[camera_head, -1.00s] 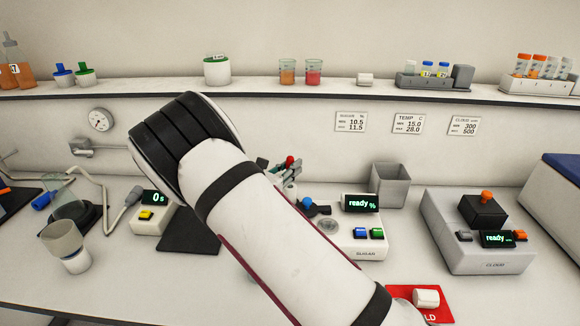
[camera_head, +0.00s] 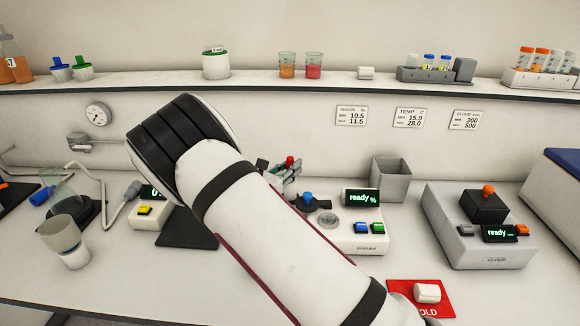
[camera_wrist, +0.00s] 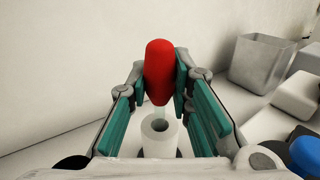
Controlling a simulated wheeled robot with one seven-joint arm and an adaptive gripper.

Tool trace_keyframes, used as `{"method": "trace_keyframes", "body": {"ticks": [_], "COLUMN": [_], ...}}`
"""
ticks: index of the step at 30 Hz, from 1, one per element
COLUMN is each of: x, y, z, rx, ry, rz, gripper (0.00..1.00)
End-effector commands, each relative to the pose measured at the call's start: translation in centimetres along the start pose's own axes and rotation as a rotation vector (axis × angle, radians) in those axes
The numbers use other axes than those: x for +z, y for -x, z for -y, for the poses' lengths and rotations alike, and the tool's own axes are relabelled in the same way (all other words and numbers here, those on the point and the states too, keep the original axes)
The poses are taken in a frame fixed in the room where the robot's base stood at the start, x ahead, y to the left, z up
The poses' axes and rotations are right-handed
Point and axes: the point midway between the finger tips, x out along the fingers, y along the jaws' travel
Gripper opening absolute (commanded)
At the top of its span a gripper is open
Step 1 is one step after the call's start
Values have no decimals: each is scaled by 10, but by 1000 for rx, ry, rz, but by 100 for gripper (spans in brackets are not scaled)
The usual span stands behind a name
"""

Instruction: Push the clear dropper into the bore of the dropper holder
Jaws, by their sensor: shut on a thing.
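The clear dropper has a red bulb (camera_wrist: 160,70) and a short clear stem (camera_wrist: 160,111) in the wrist view. My gripper (camera_wrist: 160,82) is shut on it, one finger pad on each side of the bulb. The dropper holder (camera_wrist: 159,138) is a white cylinder straight below, with a dark round bore in its top. The stem is lined up over the bore. I cannot tell whether its tip is inside. In the head view the red bulb (camera_head: 290,161) shows between my gripper's fingers (camera_head: 289,172); the holder is hidden behind my arm.
The sugar meter (camera_head: 347,226), with a blue knob (camera_head: 308,198) beside it, stands close to the right of my gripper. A grey open bin (camera_head: 391,184) is behind it. The back wall is close behind. A cloud meter (camera_head: 480,245) stands farther right.

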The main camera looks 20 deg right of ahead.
Motion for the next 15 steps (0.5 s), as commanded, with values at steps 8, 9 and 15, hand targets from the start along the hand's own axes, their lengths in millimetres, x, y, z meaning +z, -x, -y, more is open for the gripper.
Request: {"method": "trace_keyframes", "body": {"ticks": [8, 9, 15], "x": [-2, -2, -2], "y": [0, 0, 0], "z": [0, 0, 0], "rx": [0, 0, 0], "ry": [0, 0, 0], "rz": [0, 0, 0], "gripper": [22, 31, 43]}}
